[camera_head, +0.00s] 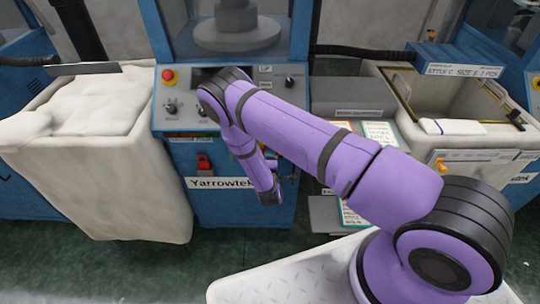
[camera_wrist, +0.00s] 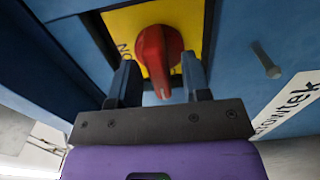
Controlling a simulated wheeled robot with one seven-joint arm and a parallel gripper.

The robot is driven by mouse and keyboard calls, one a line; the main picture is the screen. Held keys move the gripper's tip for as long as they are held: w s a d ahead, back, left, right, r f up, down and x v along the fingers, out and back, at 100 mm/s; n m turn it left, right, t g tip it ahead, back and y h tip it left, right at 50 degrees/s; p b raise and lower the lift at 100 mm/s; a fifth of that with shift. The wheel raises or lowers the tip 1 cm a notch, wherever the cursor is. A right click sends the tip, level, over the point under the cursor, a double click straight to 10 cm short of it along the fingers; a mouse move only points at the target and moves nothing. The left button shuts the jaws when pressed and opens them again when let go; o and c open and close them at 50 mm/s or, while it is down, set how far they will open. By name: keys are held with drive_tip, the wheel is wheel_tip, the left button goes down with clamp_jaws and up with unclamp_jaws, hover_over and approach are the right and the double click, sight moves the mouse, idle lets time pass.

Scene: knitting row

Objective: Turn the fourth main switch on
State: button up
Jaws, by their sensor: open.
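In the wrist view a red rotary switch handle (camera_wrist: 158,58) stands on a yellow plate (camera_wrist: 125,22) on a blue machine face. Lettering shows at the plate's left edge; the handle points down the picture. My gripper (camera_wrist: 159,74) is open, its two dark fingers reaching up on either side of the handle's lower part. I cannot tell whether they touch it. In the head view my arm reaches down before the blue Yarrowtek machine (camera_head: 240,207), and my gripper is not clearly visible there. A red part (camera_head: 203,162) shows on that machine's front, left of my arm.
A cloth-filled pale bin (camera_head: 100,190) stands left of the machine. A bin (camera_head: 470,140) with a folded white item stands right. The control panel above has a red emergency button (camera_head: 168,75) and knobs. A bolt-like peg (camera_wrist: 266,62) sticks out right of the switch.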

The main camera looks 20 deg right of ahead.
drive_tip(key=shift+w+d, duration=0.2)
drive_tip(key=shift+w, duration=0.25)
clamp_jaws()
